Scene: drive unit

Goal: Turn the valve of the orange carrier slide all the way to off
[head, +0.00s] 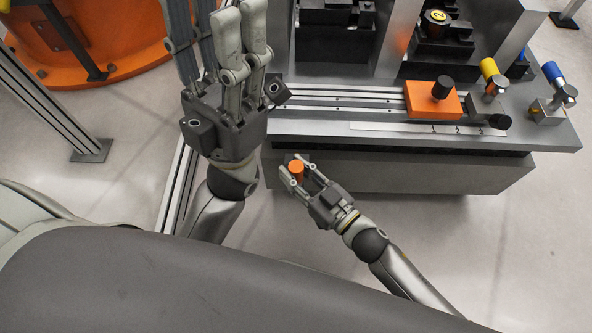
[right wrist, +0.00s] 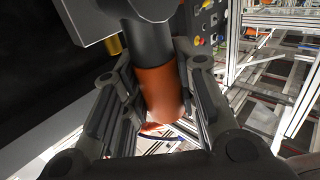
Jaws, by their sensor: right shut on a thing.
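The orange carrier slide (head: 420,100) is a block with a black knob, on the rail of the grey bench. An orange cylindrical handle (head: 297,168) shows at the bench's front left; in the right wrist view the orange handle (right wrist: 160,92) sits on a dark round stem (right wrist: 147,42) below a grey block. My right gripper (head: 296,172) is shut on this handle, its fingers on either side. The handle's mount is hidden in the head view. My left gripper (head: 217,45) is raised near the camera, fingers spread and empty, tips cut off at the top.
A yellow-handled valve (head: 490,70) and a blue-handled valve (head: 553,75) stand at the bench's right. Dark fixtures (head: 440,45) stand behind the rail. An orange round base (head: 95,35) and a metal frame post (head: 45,95) are at the left. The floor in front is clear.

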